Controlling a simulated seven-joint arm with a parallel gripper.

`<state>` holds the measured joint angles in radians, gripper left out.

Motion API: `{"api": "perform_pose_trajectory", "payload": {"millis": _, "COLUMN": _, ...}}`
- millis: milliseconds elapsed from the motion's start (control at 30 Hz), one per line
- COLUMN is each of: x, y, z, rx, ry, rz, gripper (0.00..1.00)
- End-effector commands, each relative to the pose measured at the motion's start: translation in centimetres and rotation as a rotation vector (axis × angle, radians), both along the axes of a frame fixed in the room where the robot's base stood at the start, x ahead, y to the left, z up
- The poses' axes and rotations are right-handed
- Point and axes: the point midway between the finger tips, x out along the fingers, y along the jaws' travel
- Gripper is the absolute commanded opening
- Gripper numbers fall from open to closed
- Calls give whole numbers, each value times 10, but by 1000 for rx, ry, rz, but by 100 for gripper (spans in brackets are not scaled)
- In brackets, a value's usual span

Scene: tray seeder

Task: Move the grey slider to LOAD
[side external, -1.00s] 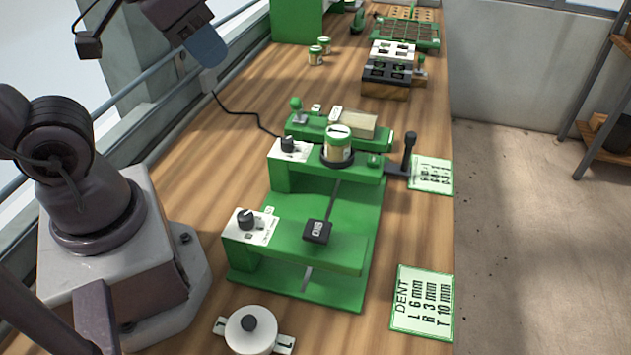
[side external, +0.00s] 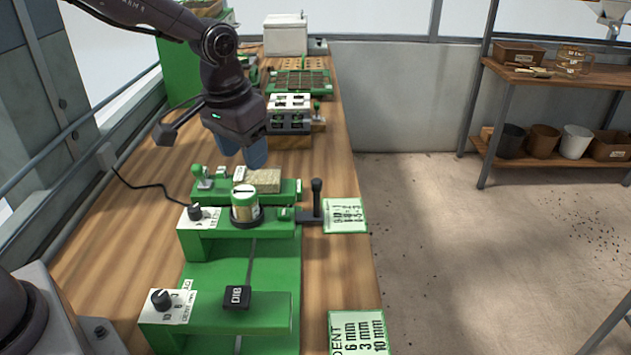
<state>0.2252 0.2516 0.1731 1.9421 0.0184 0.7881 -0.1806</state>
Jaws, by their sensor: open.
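A small grey block (side external: 205,184) with a green knob (side external: 197,171) sits at the left end of the rear green bar (side external: 289,190); it looks like the grey slider, though its lettering is too small to read. Small white labels (side external: 222,171) stand beside it, and I cannot read LOAD on them. My gripper (side external: 243,153) has blue fingertips and points down. It is open and empty, above and to the right of the grey block, near a pale tan block (side external: 262,181) on the same bar. It appears clear of both.
In front stands a green frame (side external: 250,265) with a tin (side external: 244,208), a black DIB block (side external: 236,297) and dial knobs. A black upright lever (side external: 316,197) is at its right. A block with windows (side external: 290,121) stands behind.

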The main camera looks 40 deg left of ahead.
Motion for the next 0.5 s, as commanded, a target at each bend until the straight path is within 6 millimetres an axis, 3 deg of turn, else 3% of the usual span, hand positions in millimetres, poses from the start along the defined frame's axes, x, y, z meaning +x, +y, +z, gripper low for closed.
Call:
{"api": "perform_pose_trajectory", "payload": {"millis": 100, "x": 47, "y": -3, "z": -35, "rx": 41, "ry": -10, "rz": 61, "gripper": 50}}
{"api": "perform_pose_trajectory", "payload": {"millis": 233, "x": 91, "y": -3, "z": -58, "rx": 69, "ry": -69, "rz": 134, "gripper": 50}}
{"api": "perform_pose_trajectory", "payload": {"millis": 300, "x": 114, "y": -3, "z": -60, "rx": 70, "ry": -125, "rz": 180, "gripper": 50}}
{"api": "perform_pose_trajectory", "payload": {"millis": 400, "x": 137, "y": -3, "z": -40, "rx": 41, "ry": -219, "rz": 244, "gripper": 50}}
{"api": "perform_pose_trajectory", "payload": {"millis": 500, "x": 137, "y": -3, "z": -45, "rx": 30, "ry": -225, "rz": 279, "gripper": 50}}
